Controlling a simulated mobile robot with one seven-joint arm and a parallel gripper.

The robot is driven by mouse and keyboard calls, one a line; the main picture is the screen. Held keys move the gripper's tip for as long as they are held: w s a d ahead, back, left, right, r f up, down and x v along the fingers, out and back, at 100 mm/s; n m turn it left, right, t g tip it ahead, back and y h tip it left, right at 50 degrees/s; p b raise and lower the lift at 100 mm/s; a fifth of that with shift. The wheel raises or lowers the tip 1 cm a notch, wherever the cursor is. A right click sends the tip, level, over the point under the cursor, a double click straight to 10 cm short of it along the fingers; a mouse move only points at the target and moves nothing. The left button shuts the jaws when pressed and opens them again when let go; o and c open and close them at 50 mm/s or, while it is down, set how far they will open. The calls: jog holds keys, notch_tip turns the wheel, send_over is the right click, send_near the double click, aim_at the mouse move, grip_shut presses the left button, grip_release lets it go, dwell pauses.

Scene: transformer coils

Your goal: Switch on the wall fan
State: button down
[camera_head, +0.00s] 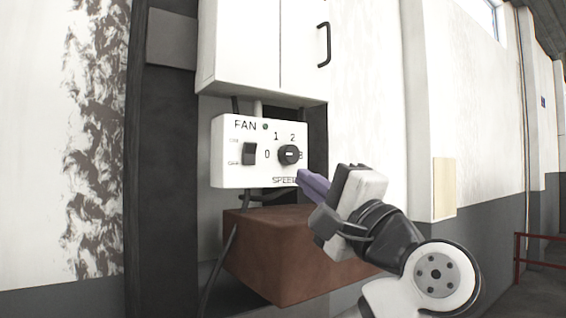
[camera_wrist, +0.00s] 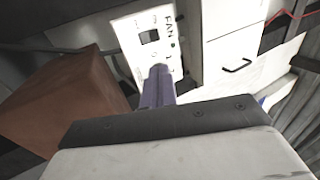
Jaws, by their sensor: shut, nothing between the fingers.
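A white control box (camera_head: 230,165) marked FAN hangs on the wall in the head view. On its left is a black rocker switch (camera_head: 249,154) with ON and OFF labels. On its right is a black speed knob (camera_head: 289,155) with numbers around it. My gripper (camera_head: 301,178) is shut and empty, its purple fingers at the lower right of the box, below the knob. I cannot tell whether they touch it. In the wrist view the fingertips (camera_wrist: 160,69) cover the knob area, and the rocker switch (camera_wrist: 150,36) shows beyond them.
A white cabinet (camera_head: 245,50) with a black handle (camera_head: 323,45) is just above the box. A brown block (camera_head: 290,255) juts out below it. Cables (camera_head: 220,265) hang at the lower left. The space in front of the box's left side is clear.

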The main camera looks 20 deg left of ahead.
aim_at(257, 145)
jog(key=shift+p+x, duration=2.3)
jog(key=shift+x, duration=4.5)
